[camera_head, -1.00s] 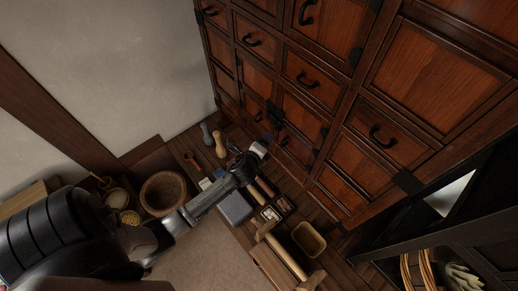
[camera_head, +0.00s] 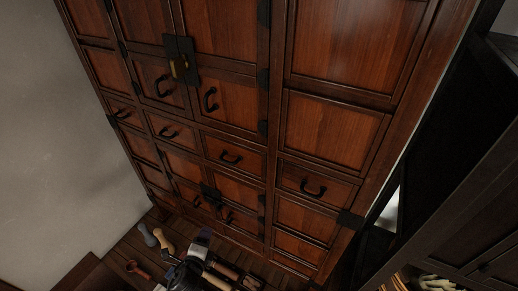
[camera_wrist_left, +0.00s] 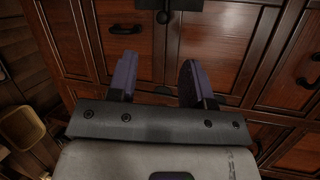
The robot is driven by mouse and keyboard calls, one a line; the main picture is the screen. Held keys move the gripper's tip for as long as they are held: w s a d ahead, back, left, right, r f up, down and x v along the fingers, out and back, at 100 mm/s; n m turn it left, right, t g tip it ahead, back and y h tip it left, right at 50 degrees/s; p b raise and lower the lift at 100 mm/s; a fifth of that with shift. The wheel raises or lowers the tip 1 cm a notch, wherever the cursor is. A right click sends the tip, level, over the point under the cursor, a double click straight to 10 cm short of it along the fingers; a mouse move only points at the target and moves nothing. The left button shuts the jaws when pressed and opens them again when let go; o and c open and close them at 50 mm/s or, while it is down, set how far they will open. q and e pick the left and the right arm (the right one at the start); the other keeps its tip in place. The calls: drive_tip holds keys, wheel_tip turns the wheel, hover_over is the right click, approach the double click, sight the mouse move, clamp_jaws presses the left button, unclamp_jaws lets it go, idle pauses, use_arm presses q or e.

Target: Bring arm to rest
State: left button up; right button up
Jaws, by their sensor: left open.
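My left gripper (camera_head: 202,238) shows at the bottom of the head view, in front of the low part of a wooden cabinet (camera_head: 335,135). In the left wrist view its two purple-grey fingers (camera_wrist_left: 158,80) stand well apart with nothing between them. The cabinet's doors and drawers with black handles lie beyond the fingers. My right gripper is in neither view.
Small tools and wooden items lie on the plank floor near my left arm, including a pale wooden pestle-like piece (camera_head: 164,243). A tan bowl (camera_wrist_left: 22,128) shows in the left wrist view. A dark frame (camera_head: 450,150) stands at the right. A plain wall (camera_head: 50,170) is at the left.

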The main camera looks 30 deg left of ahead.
use_arm(q)
drive_tip(key=s+d+n+g+h, duration=0.3)
drive_tip(key=s+d+n+g, duration=0.3)
drive_tip(key=s, duration=0.6)
drive_tip(key=s+d+n+g+h, duration=0.2)
drive_tip(key=s+d+n+g, duration=0.3)
drive_tip(key=s+d+n, duration=0.55)
wheel_tip(320, 180, up, 15)
drive_tip(key=s+a+m+p, duration=0.1)
drive_tip(key=p, duration=1.3)
drive_tip(key=shift+a+r+m, duration=0.2)
drive_tip(key=shift+a+m, duration=0.15)
